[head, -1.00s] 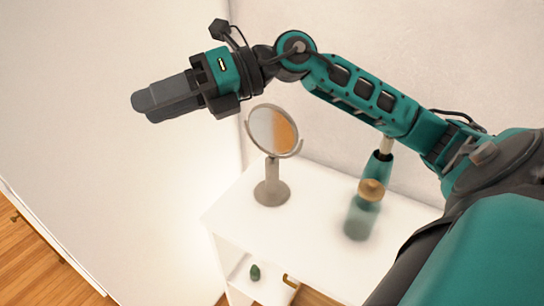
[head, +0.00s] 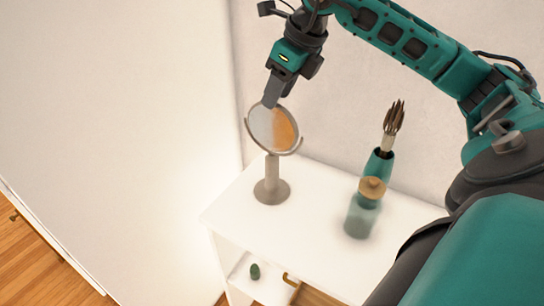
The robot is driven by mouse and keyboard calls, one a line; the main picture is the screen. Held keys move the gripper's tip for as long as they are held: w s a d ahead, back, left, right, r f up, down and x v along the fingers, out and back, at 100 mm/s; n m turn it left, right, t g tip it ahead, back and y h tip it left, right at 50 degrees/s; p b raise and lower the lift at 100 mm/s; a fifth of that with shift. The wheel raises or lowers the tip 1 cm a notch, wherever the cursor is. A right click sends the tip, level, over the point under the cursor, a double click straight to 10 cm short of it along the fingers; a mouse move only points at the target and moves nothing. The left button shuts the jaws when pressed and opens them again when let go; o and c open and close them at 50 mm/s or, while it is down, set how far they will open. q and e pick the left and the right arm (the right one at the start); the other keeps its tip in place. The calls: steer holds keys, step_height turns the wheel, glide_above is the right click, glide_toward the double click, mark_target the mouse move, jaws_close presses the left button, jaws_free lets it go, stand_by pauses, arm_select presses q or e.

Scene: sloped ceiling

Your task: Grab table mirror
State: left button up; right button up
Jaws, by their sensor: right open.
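The table mirror (head: 271,188) stands upright on a white table (head: 235,222), near its back left. It has a round tilted glass in a grey frame, on a stem and a round base. My right gripper (head: 273,100) points down at the top of the mirror's frame and overlaps its upper edge in the picture. Its jaws are open, though the gap between the fingers hardly shows from this angle. I cannot tell whether the fingers touch the mirror. My left gripper is not in view.
A teal glass bottle with a gold cap (head: 363,210) and a teal vase holding a brown brush-like bundle (head: 393,120) stand right of the mirror. A small green object (head: 255,271) sits on the lower shelf. Walls rise behind and to the left.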

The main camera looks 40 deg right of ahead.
steer(key=shift+x, duration=3.1)
steer(key=shift+w+d, duration=0.1)
steer(key=shift+r, duration=0.1)
steer(key=shift+c, duration=0.3)
jaws_close()
steer(key=shift+r, duration=0.1)
